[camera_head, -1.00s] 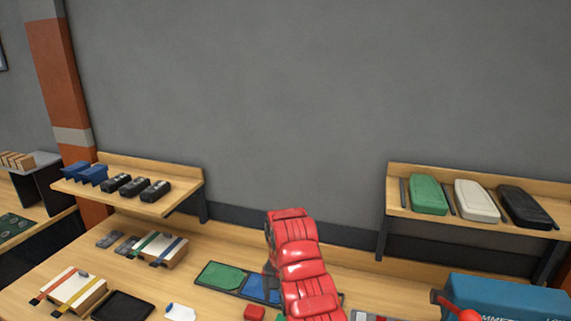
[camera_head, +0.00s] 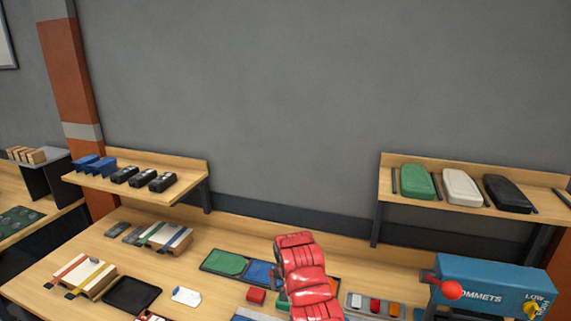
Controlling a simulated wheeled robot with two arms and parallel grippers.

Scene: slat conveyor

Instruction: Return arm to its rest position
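A red, ribbed arm segment (camera_head: 305,275), apparently one of mine, rises from the bottom edge just right of centre and stands over the work table. It covers part of the coloured mats behind it. A dark part shows at the left of its upper end, but I cannot make out fingers there. I cannot be certain from this view which arm it belongs to. No gripper fingertips show, and no held object is visible.
Shelves with black devices (camera_head: 162,182) and a green case (camera_head: 417,182) stand behind.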

